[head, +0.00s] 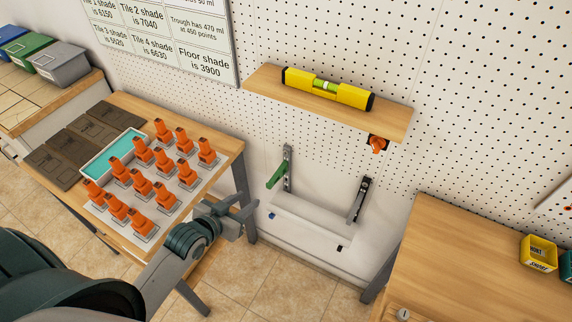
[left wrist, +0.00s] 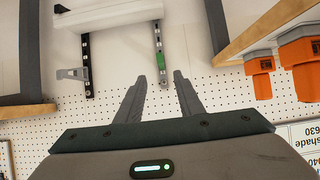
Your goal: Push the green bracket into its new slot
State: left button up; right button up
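The green bracket (head: 276,176) juts from the left upright slotted rail (head: 288,160) on the wall below the wooden shelf. It also shows as a small green piece on a rail in the upside-down left wrist view (left wrist: 158,58). Whether it is fully seated in a slot cannot be told. A second rail (head: 362,190) stands to the right with a dark grey bracket. My left gripper (head: 250,214) is empty, its fingers apart, in front of and below-left of the green bracket, not touching it. Its fingers also show in the left wrist view (left wrist: 159,76). My right gripper is out of view.
A wooden shelf (head: 260,83) with a yellow level (head: 325,89) is above the rails. A white ledge (head: 315,222) lies low between them. A table with several orange pieces (head: 163,161) stands left; a wooden bench (head: 450,270) stands right.

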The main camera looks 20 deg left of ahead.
pick_arm(q)
jog(key=shift+v, duration=1.45)
jog(key=shift+f, duration=0.15)
jog(key=s+a+f+g+y+b, duration=0.1)
jog(key=s+f+g, duration=0.35)
jog(key=f, duration=1.25)
jog(key=s+f+g+b, duration=0.15)
jog(key=s+f, duration=0.55)
jog(key=f, duration=1)
jog(key=s+d+f+g+b, duration=0.1)
jog(key=s+d+f+g, duration=0.1)
jog(key=s+f, duration=0.8)
jog(key=s+d+f+g+b, duration=0.1)
jog(key=s+d+f+g, duration=0.1)
jog(key=s+f, duration=0.9)
jog(key=s+d, duration=0.1)
jog(key=s, duration=0.7)
jog(key=shift+m+g+y, duration=0.3)
jog(key=shift+m+g, duration=0.1)
jog(key=shift+w+d, duration=0.15)
